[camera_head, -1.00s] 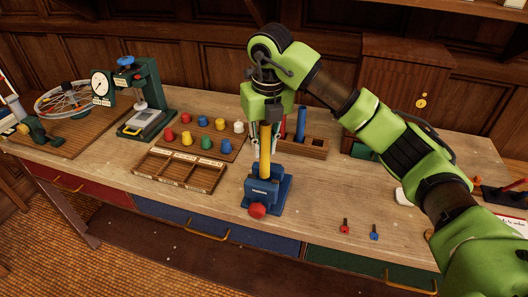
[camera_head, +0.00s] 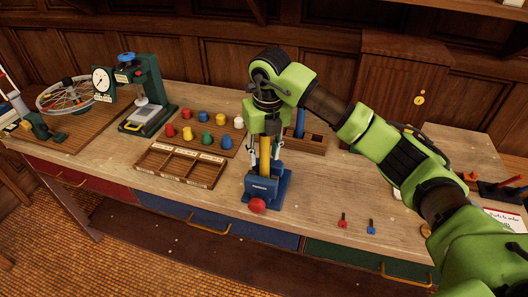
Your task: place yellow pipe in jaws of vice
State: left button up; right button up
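The yellow pipe (camera_head: 265,158) stands upright, its lower end at the jaws of the blue vice (camera_head: 266,188). The vice has a red knob (camera_head: 257,206) at its front. My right gripper (camera_head: 266,150) points straight down over the pipe. Its fingers show on either side of the pipe, apart from it, so it looks open. The gripper body hides the pipe's top. How deep the pipe sits between the jaws is hard to see. My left gripper is not in view.
A wooden sorting tray (camera_head: 180,166) and several coloured pegs stand left of the vice. A rack with a blue pipe (camera_head: 300,122) is behind it. A red key-like piece (camera_head: 343,220) and a blue one (camera_head: 371,227) lie to the right. The bench between is clear.

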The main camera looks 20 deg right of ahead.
jog(key=shift+r, duration=0.45)
jog(key=r, duration=0.3)
jog(key=r+b, duration=0.1)
jog(key=r, duration=0.2)
jog(key=s+r, duration=0.1)
jog(key=r, duration=0.3)
jog(key=shift+s+b, duration=0.1)
jog(key=shift+b, duration=0.3)
jog(key=shift+s+r, duration=0.15)
jog(key=shift+r, duration=0.55)
jog(key=shift+f, duration=0.1)
